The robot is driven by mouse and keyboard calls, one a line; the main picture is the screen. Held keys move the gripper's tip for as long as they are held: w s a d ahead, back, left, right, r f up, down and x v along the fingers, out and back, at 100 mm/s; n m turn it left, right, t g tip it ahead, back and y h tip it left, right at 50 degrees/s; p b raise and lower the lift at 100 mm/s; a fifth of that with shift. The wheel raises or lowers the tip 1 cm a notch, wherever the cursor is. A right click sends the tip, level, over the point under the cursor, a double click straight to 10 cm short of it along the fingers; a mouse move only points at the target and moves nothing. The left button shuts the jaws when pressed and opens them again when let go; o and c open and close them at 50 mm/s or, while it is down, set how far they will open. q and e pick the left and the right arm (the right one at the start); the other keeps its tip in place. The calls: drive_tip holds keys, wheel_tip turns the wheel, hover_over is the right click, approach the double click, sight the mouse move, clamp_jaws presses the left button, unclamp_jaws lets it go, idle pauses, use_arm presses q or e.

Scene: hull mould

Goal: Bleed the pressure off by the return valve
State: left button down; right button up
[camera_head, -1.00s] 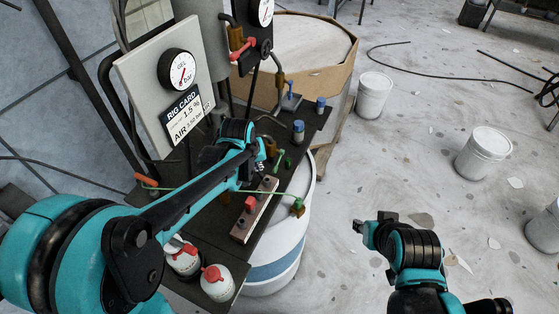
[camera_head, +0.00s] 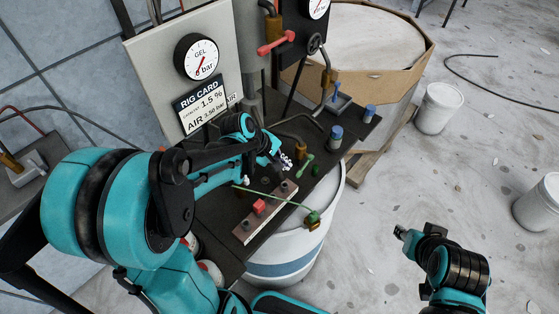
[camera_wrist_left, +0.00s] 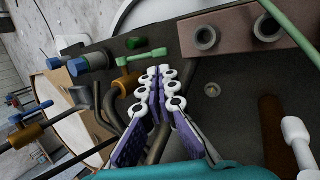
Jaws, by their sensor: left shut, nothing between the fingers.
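A small green-handled valve (camera_head: 306,163) stands on the dark bench; its green handle also shows in the left wrist view (camera_wrist_left: 140,56), above a brass body. A red-handled valve (camera_head: 277,44) is higher up beside the upper gauge. No label shows which is the return valve. My right gripper (camera_head: 402,233) is over the floor, jaws unclear.
A metal block (camera_head: 250,228) with a red part and a thin green hose (camera_head: 265,197) lie in front of my left gripper. Blue-capped fittings (camera_head: 336,133) stand behind. A white drum (camera_head: 290,262) is under the bench. White buckets (camera_head: 438,108) stand on the floor at right.

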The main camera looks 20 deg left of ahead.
sight(298, 174)
use_arm(q)
drive_tip(key=b+x, duration=0.1)
drive_tip(key=x, duration=0.6)
drive_tip(key=shift+b, duration=0.35)
drive_tip(key=shift+f, duration=0.15)
wheel_tip(298, 174, down, 3)
drive_tip(key=b, duration=0.3)
drive_tip(key=shift+w+d, duration=0.1)
drive_tip(key=shift+w, duration=0.05)
drive_tip(key=shift+w+d+f+b, duration=0.1)
drive_tip(key=shift+w+b, duration=0.1)
drive_tip(key=shift+b, duration=0.15)
